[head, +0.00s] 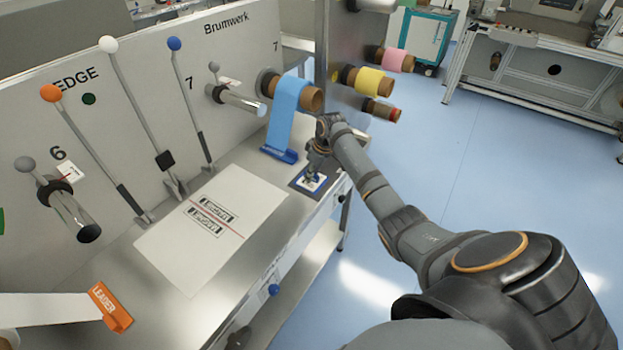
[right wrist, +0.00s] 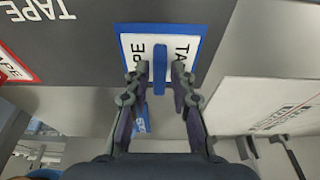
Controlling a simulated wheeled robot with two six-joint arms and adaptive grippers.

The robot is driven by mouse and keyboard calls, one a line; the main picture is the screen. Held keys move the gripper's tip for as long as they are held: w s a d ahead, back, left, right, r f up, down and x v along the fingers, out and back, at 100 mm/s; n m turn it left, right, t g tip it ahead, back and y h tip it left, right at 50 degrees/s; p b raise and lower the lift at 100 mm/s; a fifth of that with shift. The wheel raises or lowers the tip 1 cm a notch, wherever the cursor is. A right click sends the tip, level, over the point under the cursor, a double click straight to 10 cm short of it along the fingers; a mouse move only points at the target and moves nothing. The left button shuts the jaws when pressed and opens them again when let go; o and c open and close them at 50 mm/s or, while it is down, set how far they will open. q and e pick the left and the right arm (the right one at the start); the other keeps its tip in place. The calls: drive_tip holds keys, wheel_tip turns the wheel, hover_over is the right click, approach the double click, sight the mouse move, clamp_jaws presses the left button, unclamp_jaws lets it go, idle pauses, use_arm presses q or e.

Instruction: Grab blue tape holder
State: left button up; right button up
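The blue tape holder shows in the right wrist view as a narrow blue bar (right wrist: 160,68) in the middle of a white, blue-bordered square marked TAPE (right wrist: 126,45). In the head view this square (head: 299,184) lies near the table's front edge, and my gripper largely hides the holder. My right gripper (right wrist: 160,76) points down over the square, with its fingers apart on either side of the blue bar. Gaps show between fingers and bar. It also shows in the head view (head: 312,176). My left gripper is not in view.
A blue web (head: 284,115) hangs from a roll to a blue leader bar (head: 279,154) just left of my right gripper. A printed sheet (head: 212,225) lies on the table. Levers with orange (head: 50,92), white and blue knobs stand behind. A red-bordered TAPE square (right wrist: 14,66) is nearby.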

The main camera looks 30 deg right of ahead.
clamp_jaws()
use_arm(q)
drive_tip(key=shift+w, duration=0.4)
use_arm(e)
drive_tip(key=shift+r+b, duration=0.45)
drive_tip(key=shift+r, duration=0.2)
drive_tip(key=shift+w+r+b, duration=0.1)
drive_tip(key=shift+r+b, duration=0.4)
drive_tip(key=shift+r, duration=0.35)
use_arm(q)
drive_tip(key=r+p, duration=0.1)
drive_tip(key=p, duration=0.2)
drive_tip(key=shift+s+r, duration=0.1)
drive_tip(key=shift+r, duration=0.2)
use_arm(e)
drive_tip(key=s+a+r, duration=0.9)
drive_tip(key=a+r, duration=0.1)
drive_tip(key=shift+s+a, duration=0.2)
drive_tip(key=shift+s, duration=0.15)
